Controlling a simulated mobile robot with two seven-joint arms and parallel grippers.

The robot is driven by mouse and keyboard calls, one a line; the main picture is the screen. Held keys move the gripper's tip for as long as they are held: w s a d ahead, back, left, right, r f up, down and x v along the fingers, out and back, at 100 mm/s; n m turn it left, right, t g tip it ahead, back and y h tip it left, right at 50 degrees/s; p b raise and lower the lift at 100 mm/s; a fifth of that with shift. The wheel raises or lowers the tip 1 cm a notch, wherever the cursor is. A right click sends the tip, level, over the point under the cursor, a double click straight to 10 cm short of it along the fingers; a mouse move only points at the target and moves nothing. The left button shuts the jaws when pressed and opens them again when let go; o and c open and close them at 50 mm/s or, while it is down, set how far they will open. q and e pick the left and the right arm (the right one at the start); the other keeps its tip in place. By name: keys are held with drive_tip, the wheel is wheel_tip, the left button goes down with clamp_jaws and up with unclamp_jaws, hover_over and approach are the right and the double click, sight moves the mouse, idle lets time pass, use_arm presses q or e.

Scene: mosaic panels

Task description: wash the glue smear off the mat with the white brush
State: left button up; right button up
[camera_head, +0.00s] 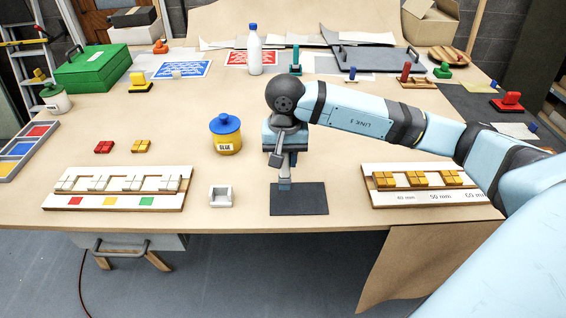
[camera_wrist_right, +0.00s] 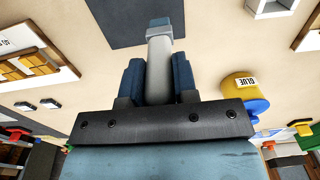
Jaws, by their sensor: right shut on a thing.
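The dark grey mat (camera_head: 305,202) lies flat near the front edge of the table, and part of it shows in the wrist view (camera_wrist_right: 118,22). I cannot make out a glue smear on its visible surface. My right gripper (camera_head: 285,160) is shut on the white brush, gripping its pale handle (camera_wrist_right: 160,62). The brush points down, and its blue-grey end (camera_head: 285,186) shows over the mat's back edge; I cannot tell whether it touches. The arm and gripper hide the table just behind the mat. My left gripper is not in view.
A yellow glue pot with a blue lid (camera_head: 226,135) and a small white square tray (camera_head: 221,196) stand left of the mat. A white rack of grey blocks (camera_head: 118,185) is further left. A board with yellow blocks (camera_head: 425,186) lies to the right.

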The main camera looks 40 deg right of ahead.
drive_tip(key=shift+w+r, duration=0.1)
drive_tip(key=shift+r, duration=0.85)
drive_tip(key=shift+r+p, duration=0.7)
drive_tip(key=shift+r, duration=0.5)
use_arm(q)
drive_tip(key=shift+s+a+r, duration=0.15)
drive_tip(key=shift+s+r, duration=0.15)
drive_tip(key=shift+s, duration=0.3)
